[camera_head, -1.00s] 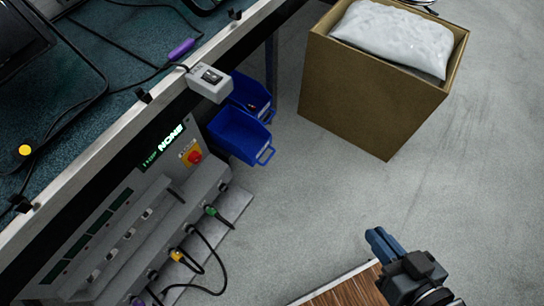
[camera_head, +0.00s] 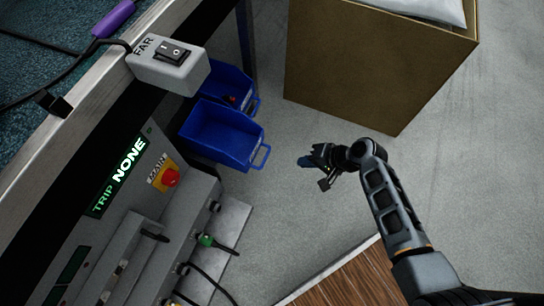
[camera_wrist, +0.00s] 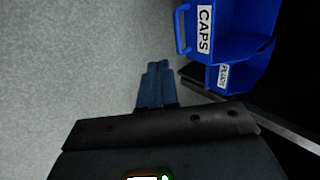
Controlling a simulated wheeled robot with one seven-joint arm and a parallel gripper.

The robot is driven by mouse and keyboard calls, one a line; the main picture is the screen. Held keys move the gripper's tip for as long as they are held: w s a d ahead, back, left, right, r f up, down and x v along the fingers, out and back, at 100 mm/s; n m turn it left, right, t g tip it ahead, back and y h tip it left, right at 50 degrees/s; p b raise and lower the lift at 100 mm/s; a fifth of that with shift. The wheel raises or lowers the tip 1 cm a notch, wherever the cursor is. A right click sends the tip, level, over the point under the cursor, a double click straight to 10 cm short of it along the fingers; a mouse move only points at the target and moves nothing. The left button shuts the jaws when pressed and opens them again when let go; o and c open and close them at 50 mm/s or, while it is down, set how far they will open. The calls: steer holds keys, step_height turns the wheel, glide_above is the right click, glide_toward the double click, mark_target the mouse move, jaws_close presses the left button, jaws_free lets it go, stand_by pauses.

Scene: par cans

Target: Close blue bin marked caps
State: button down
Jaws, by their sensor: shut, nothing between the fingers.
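The blue bin marked CAPS (camera_wrist: 238,18) is at the top right of the wrist view, with its handle on the left. It appears to be the nearer blue bin (camera_head: 222,135) in the head view, sticking out below the bench with its inside visible. My gripper (camera_wrist: 157,66) is shut and empty. In the wrist view its fingers are just left of and below the bin's handle. In the head view my gripper (camera_head: 305,161) is right of the handle, apart from it.
A second blue bin, labelled apparently PLUGS (camera_wrist: 240,76), is beside it and further back in the head view (camera_head: 232,82). A grey switch box (camera_head: 168,63) hangs over the bins. A cardboard box (camera_head: 375,70) stands behind my gripper. Bare floor lies between.

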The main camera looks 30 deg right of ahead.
steer(key=w+a+r+b+x, duration=0.1)
steer(key=b+x, duration=0.5)
steer(key=x, duration=0.7)
steer(key=shift+w+r, duration=0.25)
steer(key=shift+w, duration=0.25)
steer(key=shift+a, duration=0.15)
